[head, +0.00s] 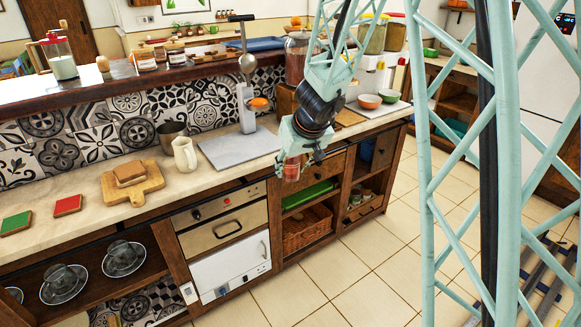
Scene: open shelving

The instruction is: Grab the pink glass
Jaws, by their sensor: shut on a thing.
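My gripper (291,154) is in the middle of the head view, pointing down just in front of the counter's edge. It is shut on the pink glass (291,172), which looks small, reddish-pink and see-through. The glass hangs below the jaws, in front of the drawer fronts. The upper part of the glass is hidden by the gripper, and the fingertips are too small to make out clearly.
The counter (85,220) holds a cream jug (185,154), a wooden board (120,194) with bread, a grey slab (225,150), a juicer (247,110) and bowls (369,101). Below are an oven (222,230) and open shelves with a basket (305,232).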

